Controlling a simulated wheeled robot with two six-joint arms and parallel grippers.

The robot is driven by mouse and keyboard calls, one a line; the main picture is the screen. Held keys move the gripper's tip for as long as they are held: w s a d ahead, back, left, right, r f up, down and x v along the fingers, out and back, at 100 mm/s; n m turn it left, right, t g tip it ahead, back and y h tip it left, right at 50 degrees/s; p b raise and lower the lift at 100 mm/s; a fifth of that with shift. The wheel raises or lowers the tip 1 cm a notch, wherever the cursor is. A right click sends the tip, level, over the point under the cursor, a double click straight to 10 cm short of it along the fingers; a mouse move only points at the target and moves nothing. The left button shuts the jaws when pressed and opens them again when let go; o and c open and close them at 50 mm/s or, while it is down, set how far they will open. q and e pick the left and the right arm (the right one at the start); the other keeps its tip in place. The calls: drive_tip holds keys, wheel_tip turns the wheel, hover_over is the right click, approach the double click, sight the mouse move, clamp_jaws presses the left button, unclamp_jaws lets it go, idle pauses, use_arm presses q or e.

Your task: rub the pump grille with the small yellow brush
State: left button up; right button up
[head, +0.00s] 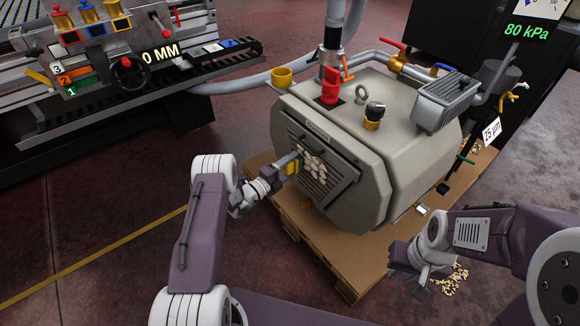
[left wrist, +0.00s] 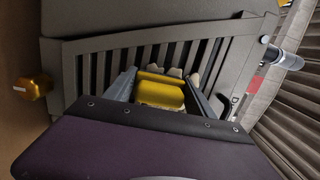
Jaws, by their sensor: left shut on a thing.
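The pump grille (head: 318,180) is a dark slatted panel on the front of the big grey pump (head: 385,145). Pale chips (head: 313,157) cling to its upper middle part. My left gripper (head: 291,164) is at the left part of the grille, shut on the small yellow brush (head: 292,168). In the left wrist view the brush (left wrist: 160,92) sits between the two fingers, in front of the grille slats (left wrist: 115,68). Its bristles are mostly hidden, so contact is unclear. My right gripper (head: 421,284) hangs low at the right, beside the pallet; its fingers are unclear.
The pump stands on a brown pallet (head: 345,262). A loose pile of pale chips (head: 455,279) lies on the floor near my right gripper. A machine bench (head: 125,75) stands back left. A red knob (head: 330,88) and pipes top the pump. The left floor is clear.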

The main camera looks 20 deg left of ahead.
sight(313, 170)
use_arm(q)
drive_tip(key=shift+w+d, duration=0.25)
drive_tip(key=shift+w, duration=0.1)
drive_tip(key=shift+s+d+r+p, duration=0.15)
drive_tip(key=shift+s+d+p, duration=0.25)
drive_tip(key=shift+d+p, duration=0.1)
drive_tip(key=shift+s+d+p, duration=0.5)
drive_tip(key=shift+s+d, duration=0.25)
drive_tip(key=shift+d, duration=0.05)
drive_tip(key=shift+s+d+p, duration=0.35)
drive_tip(key=shift+d+p, duration=0.05)
drive_tip(key=shift+d, duration=0.15)
drive_tip(key=shift+s+d+p, duration=0.35)
drive_tip(key=shift+d, duration=0.2)
drive_tip(key=shift+s+d, duration=0.25)
drive_tip(key=shift+d, duration=0.1)
